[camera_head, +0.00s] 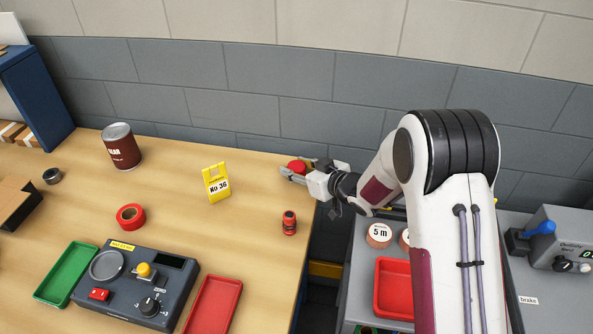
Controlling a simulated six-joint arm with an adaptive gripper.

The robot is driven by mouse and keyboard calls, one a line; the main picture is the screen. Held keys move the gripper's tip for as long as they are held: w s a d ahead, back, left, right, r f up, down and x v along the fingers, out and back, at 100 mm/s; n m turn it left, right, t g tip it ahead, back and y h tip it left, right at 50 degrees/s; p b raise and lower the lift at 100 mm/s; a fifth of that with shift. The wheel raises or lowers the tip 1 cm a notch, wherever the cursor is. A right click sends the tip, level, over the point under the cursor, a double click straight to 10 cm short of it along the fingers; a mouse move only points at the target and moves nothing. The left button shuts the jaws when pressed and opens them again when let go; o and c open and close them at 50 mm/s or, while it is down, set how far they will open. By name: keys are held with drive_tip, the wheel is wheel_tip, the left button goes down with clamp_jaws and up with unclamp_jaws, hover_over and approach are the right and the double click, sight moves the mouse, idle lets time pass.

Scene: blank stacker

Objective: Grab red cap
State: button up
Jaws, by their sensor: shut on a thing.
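The red cap (297,165) is at the back right of the wooden table, between the fingers of my gripper (292,171). My gripper reaches in from the right and is shut on the cap. Part of the cap is hidden by the fingers. I cannot tell whether the cap touches the table or is held above it.
A small red and black object (289,223) stands near the table's right edge. A yellow sign (217,182), red tape roll (130,216), dark red can (121,147), control box (133,284), green tray (66,273) and red tray (212,306) stand left. A grey surface lies right, across a gap.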

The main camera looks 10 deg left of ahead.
sight(297, 165)
drive_tip(key=shift+r, duration=4.3)
